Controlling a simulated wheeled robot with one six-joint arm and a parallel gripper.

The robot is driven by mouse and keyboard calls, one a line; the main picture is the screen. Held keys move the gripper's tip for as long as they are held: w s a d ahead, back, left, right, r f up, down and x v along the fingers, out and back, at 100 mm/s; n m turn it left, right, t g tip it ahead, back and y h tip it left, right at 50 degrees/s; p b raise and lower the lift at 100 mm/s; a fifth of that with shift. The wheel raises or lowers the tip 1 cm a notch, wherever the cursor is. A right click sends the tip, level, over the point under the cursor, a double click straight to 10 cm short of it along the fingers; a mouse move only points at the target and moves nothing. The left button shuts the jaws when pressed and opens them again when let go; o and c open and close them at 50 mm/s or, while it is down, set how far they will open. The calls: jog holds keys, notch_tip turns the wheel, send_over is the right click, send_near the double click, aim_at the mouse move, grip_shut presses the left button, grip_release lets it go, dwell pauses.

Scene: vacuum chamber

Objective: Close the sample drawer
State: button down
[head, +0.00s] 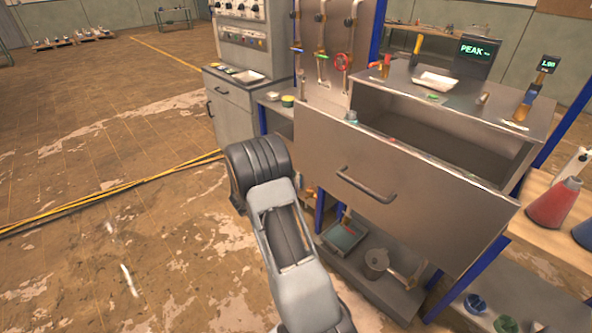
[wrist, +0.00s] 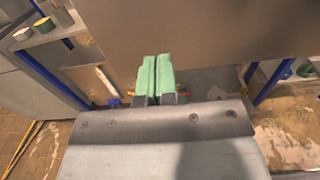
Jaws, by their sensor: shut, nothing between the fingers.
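The sample drawer (head: 400,190) is pulled well out of the metal cabinet, and its open inside shows behind the front panel. A dark bar handle (head: 365,186) is on that front. In the wrist view the drawer's front panel (wrist: 215,35) fills the upper part. My gripper (wrist: 156,76) has green fingers pressed together with nothing between them. The fingertips overlap the panel's lower edge in that view; I cannot tell if they touch it. In the head view my arm stands left of the drawer front, and the gripper's fingers are hidden.
A white tray (head: 436,82) and small tools sit on the cabinet top. Blue legs and a lower shelf with a metal pot (head: 377,262) are under the drawer. A red cone-shaped vessel (head: 554,202) stands on a bench at right.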

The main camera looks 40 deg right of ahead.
aim_at(319, 157)
jog(key=d+p, duration=0.2)
jog(key=d, duration=1)
jog(key=shift+s+d, duration=0.1)
